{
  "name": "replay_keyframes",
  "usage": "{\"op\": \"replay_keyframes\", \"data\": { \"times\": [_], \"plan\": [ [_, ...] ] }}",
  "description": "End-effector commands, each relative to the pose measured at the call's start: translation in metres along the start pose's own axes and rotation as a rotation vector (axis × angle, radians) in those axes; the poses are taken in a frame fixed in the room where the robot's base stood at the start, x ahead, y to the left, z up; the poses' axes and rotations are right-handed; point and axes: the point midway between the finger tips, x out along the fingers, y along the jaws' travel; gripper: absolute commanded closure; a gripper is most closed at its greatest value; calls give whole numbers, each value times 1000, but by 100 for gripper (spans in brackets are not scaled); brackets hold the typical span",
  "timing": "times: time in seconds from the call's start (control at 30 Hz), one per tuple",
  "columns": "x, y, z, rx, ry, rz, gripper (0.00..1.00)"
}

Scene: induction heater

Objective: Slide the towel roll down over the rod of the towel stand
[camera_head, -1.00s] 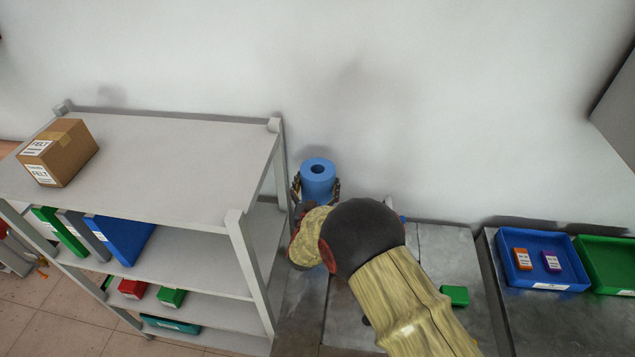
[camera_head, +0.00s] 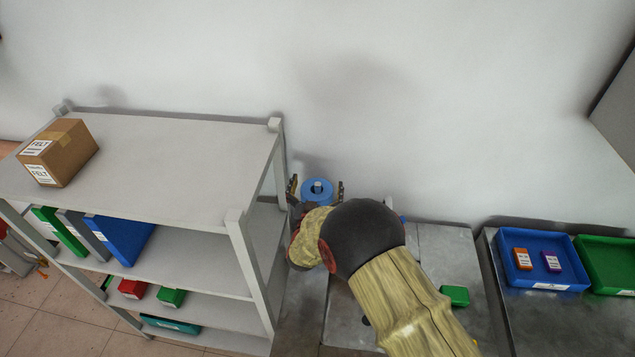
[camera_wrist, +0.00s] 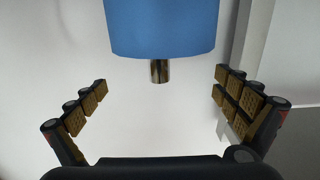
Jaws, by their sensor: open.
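The blue towel roll (camera_head: 312,198) sits around the rod (camera_head: 318,185) of the towel stand, whose metal tip sticks out through the hole at the top. In the wrist view the roll (camera_wrist: 160,28) is at the top of the picture, and the rod's bare end (camera_wrist: 160,71) shows past the roll's end face. My gripper (camera_head: 317,189) is open, its fingers spread to either side of the rod end. In the wrist view the fingers (camera_wrist: 161,88) touch neither roll nor rod. The stand's base is hidden in both views.
A grey shelf unit (camera_head: 180,165) stands close on the left, with a cardboard box (camera_head: 58,152) on top. The wall is right behind the roll. A green block (camera_head: 455,295) lies on the bench, and blue (camera_head: 545,280) and green trays (camera_head: 610,265) stand at right.

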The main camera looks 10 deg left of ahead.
Motion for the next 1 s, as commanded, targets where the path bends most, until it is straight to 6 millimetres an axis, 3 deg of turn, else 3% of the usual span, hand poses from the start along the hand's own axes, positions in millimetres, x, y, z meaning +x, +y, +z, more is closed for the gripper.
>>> {"op": "replay_keyframes", "data": {
  "times": [0.17, 0.6, 0.8, 1.0],
  "plan": [
    [-16, -1, -1, 1, 1, -1, 0],
    [-100, -2, -1, 1, 1, -3, 0],
    [-117, -1, -1, 1, 2, -1, 0],
    [-119, -1, -1, 1, 3, 0, 0]
  ]
}}
